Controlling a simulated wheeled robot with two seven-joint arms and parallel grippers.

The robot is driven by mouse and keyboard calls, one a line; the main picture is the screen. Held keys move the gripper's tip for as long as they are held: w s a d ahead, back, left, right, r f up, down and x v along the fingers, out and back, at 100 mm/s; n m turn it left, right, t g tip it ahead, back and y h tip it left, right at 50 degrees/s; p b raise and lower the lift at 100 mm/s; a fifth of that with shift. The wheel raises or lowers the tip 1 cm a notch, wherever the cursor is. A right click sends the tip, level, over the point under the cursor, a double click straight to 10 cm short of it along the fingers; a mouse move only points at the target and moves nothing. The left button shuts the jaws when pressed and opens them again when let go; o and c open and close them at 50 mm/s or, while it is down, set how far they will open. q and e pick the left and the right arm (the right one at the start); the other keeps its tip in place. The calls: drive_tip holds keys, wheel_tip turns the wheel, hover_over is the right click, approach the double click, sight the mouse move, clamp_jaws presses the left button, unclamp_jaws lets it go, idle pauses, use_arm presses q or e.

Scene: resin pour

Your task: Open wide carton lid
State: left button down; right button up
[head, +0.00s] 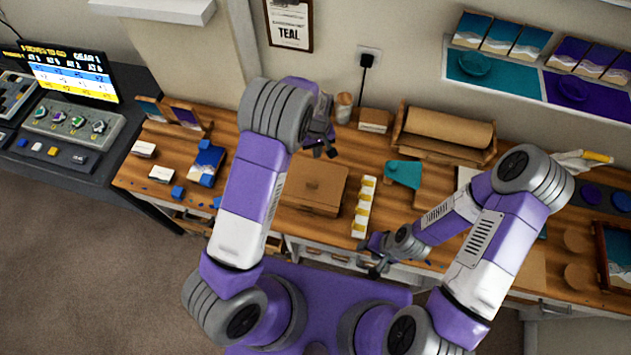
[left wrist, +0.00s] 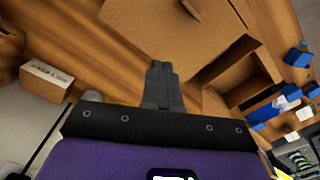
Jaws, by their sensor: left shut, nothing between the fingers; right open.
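The wide carton (head: 313,187) is a brown cardboard box on the wooden bench, with a small dark mark on its broad top. My left forearm hides its left side in the head view. In the left wrist view the carton (left wrist: 165,25) shows a broad panel, with a shadowed recess beside its edge at the right; I cannot tell how far the lid is raised. My left gripper (head: 328,152) is at the carton's back edge, shut and empty; its fingers (left wrist: 160,68) show against the cardboard. My right gripper (head: 375,265) is open and empty near the bench's front edge.
A strip of yellow-and-white pieces (head: 364,207) stands right of the carton. A teal piece (head: 403,173) and a cardboard roll holder (head: 445,134) are farther right. A small box (head: 375,121) and cup (head: 343,107) stand behind. Blue pieces (head: 205,162) lie to the left.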

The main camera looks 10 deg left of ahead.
use_arm(q)
drive_tip(key=w+b, duration=0.1)
drive_tip(key=w, duration=0.6)
drive_tip(key=shift+w+b, duration=0.2)
drive_tip(key=shift+b, duration=0.1)
idle(0.8)
drive_tip(key=shift+w+d+f+b, duration=0.1)
drive_tip(key=shift+w+f+b, duration=0.15)
drive_tip(key=shift+w, duration=0.25)
drive_tip(key=shift+w+d+f+b, duration=0.1)
drive_tip(key=shift+w+f+b, duration=0.15)
drive_tip(key=shift+w, duration=0.25)
drive_tip(key=shift+r, duration=0.1)
wheel_tip(320, 180, up, 9)
drive_tip(key=p, duration=0.5)
